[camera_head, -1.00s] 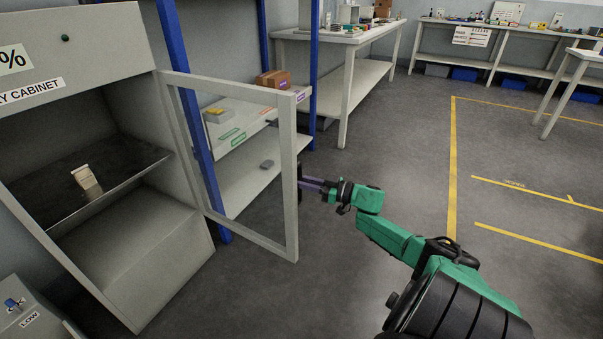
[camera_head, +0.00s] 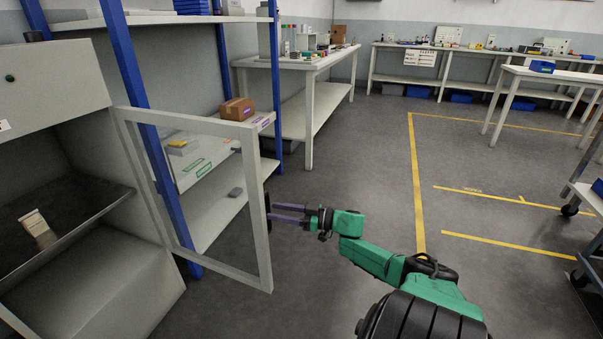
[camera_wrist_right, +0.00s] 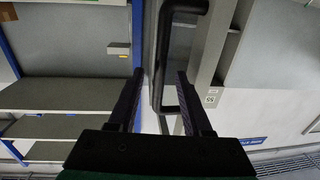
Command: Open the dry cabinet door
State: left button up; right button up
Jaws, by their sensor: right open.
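The dry cabinet (camera_head: 45,95) stands at the left in the head view. Its framed glass door (camera_head: 258,200) stands swung wide open, out from the cabinet front, and the shelf inside is exposed. My right gripper (camera_head: 271,212) is open at the free edge of the door, beside the black handle (camera_head: 266,203). In the right wrist view the black bar handle (camera_wrist_right: 160,62) rises between the two spread fingers (camera_wrist_right: 160,76). I see no finger closed on it. I cannot tell whether a finger touches it. My left gripper is out of view.
A blue-posted rack (camera_head: 128,75) with a brown box (camera_head: 237,109) stands behind the door. A pale bench (camera_head: 308,95) is beyond it. A cart (camera_head: 588,205) is at the right edge. The grey floor (camera_head: 340,170) between is clear.

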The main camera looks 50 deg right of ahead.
pick_arm(q)
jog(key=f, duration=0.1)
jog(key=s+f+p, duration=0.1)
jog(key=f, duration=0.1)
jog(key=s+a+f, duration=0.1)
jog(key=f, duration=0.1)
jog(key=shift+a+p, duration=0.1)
jog(key=shift+p, duration=0.25)
pick_arm(e)
jog(key=v, duration=1.1)
